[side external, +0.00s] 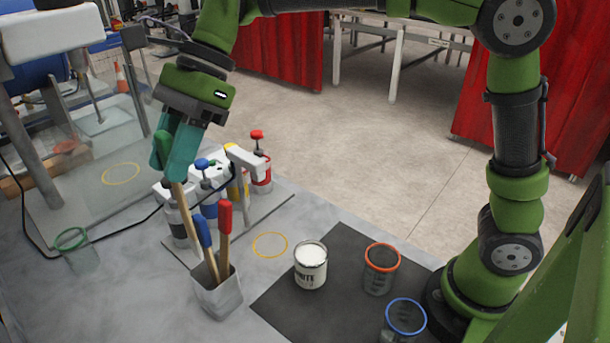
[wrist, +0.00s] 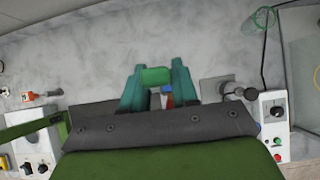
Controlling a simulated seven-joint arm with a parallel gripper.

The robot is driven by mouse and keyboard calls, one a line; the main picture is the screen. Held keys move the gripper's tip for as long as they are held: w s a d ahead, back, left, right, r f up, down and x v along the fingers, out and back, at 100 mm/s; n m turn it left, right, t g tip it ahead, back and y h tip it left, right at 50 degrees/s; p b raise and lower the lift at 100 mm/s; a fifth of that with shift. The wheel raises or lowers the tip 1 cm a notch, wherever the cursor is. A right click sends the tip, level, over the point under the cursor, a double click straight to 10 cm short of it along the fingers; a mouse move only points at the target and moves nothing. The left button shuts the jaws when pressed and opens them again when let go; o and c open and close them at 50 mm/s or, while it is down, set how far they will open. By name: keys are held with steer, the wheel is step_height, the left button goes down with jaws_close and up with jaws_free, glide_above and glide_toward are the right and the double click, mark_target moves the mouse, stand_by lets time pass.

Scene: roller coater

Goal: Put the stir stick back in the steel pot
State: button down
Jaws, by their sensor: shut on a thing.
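The stir stick, with a green handle (side external: 161,146) and a pale wooden shaft (side external: 181,205), is held in my gripper (side external: 180,152). In the wrist view its green end (wrist: 155,76) shows between the teal fingers of my gripper (wrist: 157,88). The stick slants down and to the right toward the steel pot (side external: 218,297). I cannot tell whether its lower tip is above, beside or inside the pot's rim. The square steel pot stands on the grey table and holds a blue-handled stick (side external: 203,231) and a red-handled stick (side external: 224,217).
A white paint can (side external: 310,265), an orange-rimmed cup (side external: 381,270) and a blue-rimmed cup (side external: 404,318) are to the pot's right. A green-rimmed cup (side external: 72,240) is at left. A yellow ring (side external: 270,245) marks clear table.

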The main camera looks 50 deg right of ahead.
mark_target(196, 231)
steer(key=shift+f, duration=0.1)
steer(key=shift+f, duration=5.1)
steer(key=shift+d+f, duration=0.1)
steer(key=shift+f, duration=1.7)
steer(key=c, duration=1.2)
jaws_free()
steer(key=shift+c, duration=0.2)
steer(key=o, duration=0.5)
steer(key=shift+r, duration=0.15)
steer(key=shift+c, duration=0.2)
